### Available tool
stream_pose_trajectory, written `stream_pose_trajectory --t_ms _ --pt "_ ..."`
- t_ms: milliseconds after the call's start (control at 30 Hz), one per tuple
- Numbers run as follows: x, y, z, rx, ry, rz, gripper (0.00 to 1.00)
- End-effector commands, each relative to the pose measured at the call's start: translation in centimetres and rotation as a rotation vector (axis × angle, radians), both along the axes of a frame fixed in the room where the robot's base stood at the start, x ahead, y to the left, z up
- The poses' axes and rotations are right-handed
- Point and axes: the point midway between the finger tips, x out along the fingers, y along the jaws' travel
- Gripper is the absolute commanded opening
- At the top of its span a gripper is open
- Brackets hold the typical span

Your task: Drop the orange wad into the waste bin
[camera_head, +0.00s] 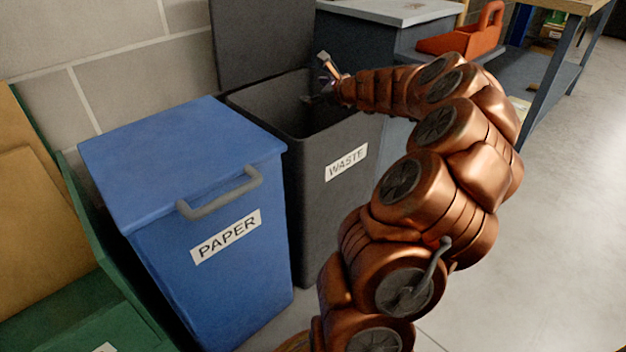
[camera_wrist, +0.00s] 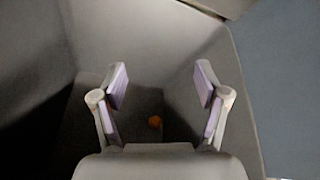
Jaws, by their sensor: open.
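The dark grey waste bin (camera_head: 334,215), labelled WASTE, stands with its lid (camera_head: 262,40) raised behind it. My gripper (camera_head: 322,75) is over the bin's opening. In the wrist view my gripper (camera_wrist: 160,88) points down into the bin, with its two fingers wide apart and nothing between them. The orange wad (camera_wrist: 155,122) is small in that view and lies on the bin's floor, well below the fingers. The wad is hidden by the bin's wall in the head view.
A blue bin (camera_head: 150,165) labelled PAPER, lid shut, stands left of the waste bin. A green container (camera_head: 50,310) with brown cardboard (camera_head: 35,220) is at far left. Floor on the right is clear.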

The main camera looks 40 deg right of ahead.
Motion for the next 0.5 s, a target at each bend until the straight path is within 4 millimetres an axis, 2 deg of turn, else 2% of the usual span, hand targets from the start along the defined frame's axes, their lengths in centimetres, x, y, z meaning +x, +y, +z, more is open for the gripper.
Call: stream_pose_trajectory --t_ms 267,500 --pt "-0.8 0.0 0.4 -0.001 -0.002 -0.001 0.74" --pt "-4.0 0.4 1.5 0.001 -0.001 -0.001 0.74"
